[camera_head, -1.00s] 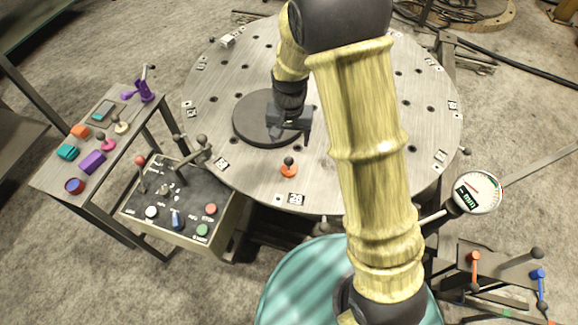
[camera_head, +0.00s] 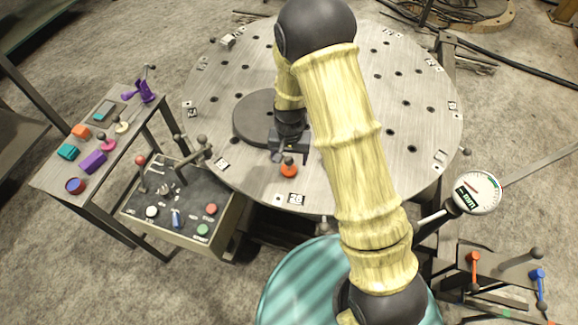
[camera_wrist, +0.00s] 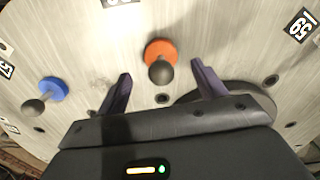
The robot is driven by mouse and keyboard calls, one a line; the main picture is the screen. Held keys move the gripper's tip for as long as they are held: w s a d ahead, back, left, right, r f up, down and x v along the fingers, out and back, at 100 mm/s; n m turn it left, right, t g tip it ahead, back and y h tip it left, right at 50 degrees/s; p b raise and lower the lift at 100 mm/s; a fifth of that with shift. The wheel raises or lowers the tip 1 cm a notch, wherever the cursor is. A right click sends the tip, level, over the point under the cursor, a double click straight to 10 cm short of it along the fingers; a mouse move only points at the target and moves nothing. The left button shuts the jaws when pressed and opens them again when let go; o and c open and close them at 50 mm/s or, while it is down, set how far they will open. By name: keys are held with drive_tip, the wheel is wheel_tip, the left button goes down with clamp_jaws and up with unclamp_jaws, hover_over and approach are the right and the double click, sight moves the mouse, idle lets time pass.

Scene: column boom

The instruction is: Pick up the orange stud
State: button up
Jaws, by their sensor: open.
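The orange stud (camera_head: 289,170) has an orange round base and a dark ball on top. It stands on the round metal table (camera_head: 420,165) near its front edge, just behind the number 28 label. My gripper (camera_head: 290,157) is right behind it in the head view, close to it. In the wrist view the orange stud (camera_wrist: 160,56) lies ahead of and between the two open fingers of my gripper (camera_wrist: 160,85). Nothing is between the fingertips. Whether the fingers are at the stud's height is hard to tell.
A blue stud (camera_wrist: 52,90) shows left of the fingers in the wrist view. A dark disc (camera_head: 250,117) lies on the table behind and left of my gripper. A control panel (camera_head: 185,200) with levers and a side bench (camera_head: 110,165) with coloured objects stand at left.

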sight(289, 169)
wheel_tip(289, 169, down, 4)
drive_tip(key=shift+s+a+f, duration=0.1)
drive_tip(key=shift+f, duration=0.15)
drive_tip(key=shift+c, duration=0.4)
drive_tip(key=c, duration=1)
